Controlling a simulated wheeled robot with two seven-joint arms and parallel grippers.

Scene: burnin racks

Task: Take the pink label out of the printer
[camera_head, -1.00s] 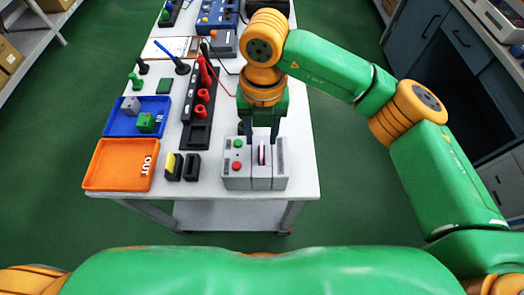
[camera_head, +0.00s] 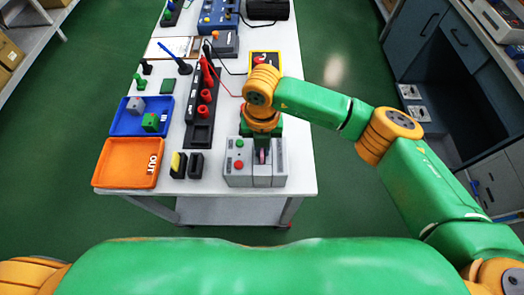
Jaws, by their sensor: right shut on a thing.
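The printer (camera_head: 239,177) is a light grey box with a green and a red button at the table's front right. The pink label (camera_head: 262,156) shows as a small pink strip in the slot of the printer's middle part. My right gripper (camera_head: 262,152) points down over that slot and is shut on the label. The dark fingers and the arm above hide much of the label. My left gripper is not in the view.
An orange OUT tray (camera_head: 124,166) and a blue tray (camera_head: 130,121) with small blocks stand on the left. Yellow and black holders (camera_head: 178,166) stand left of the printer. Free floor surrounds the table.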

